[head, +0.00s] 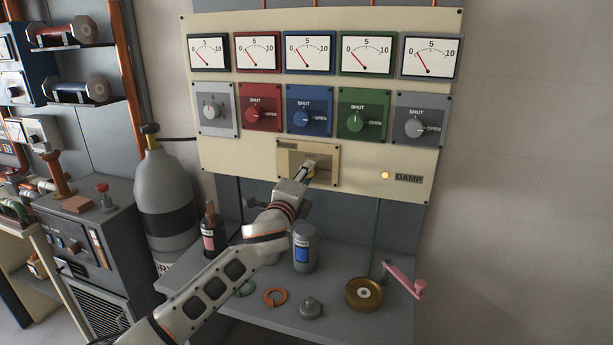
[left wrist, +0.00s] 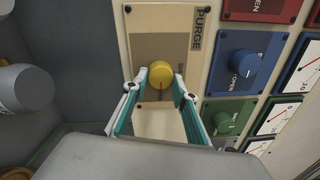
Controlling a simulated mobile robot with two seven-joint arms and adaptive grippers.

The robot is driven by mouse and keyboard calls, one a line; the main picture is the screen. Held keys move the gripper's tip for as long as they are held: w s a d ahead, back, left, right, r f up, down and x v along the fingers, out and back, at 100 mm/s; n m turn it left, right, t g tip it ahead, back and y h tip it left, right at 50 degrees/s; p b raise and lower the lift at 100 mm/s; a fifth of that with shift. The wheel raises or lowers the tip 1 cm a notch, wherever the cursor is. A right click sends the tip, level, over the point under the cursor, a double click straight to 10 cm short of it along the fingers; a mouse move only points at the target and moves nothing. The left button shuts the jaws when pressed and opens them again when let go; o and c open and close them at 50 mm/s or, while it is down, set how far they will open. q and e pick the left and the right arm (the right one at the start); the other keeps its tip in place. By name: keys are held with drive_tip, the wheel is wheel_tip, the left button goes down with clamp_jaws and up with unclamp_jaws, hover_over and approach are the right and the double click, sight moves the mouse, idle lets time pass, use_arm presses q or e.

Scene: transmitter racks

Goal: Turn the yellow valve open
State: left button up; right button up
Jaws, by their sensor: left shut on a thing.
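The yellow valve (left wrist: 161,74) is a round knob on a beige PURGE plate (left wrist: 150,35), seen close up in the left wrist view. My left gripper (left wrist: 159,84) has its two fingertips on either side of the knob and is shut on it. In the head view my left gripper (head: 309,169) reaches the beige plate (head: 325,178) below the coloured knobs and hides the valve. A word beside the knob is partly covered. I cannot read the knob's pointer clearly. My right gripper is not in view.
Several dial gauges (head: 310,53) and coloured knobs (head: 309,111) sit above the plate. A lit DAMP lamp (head: 385,175) is to the right.

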use_arm(q)
drive_tip(key=shift+w+a+r, duration=0.1)
drive_tip(key=shift+a+r, duration=0.05)
idle(0.3)
drive_tip(key=o, duration=0.9)
drive_tip(key=shift+o, duration=0.9)
drive_tip(key=v, duration=1.2)
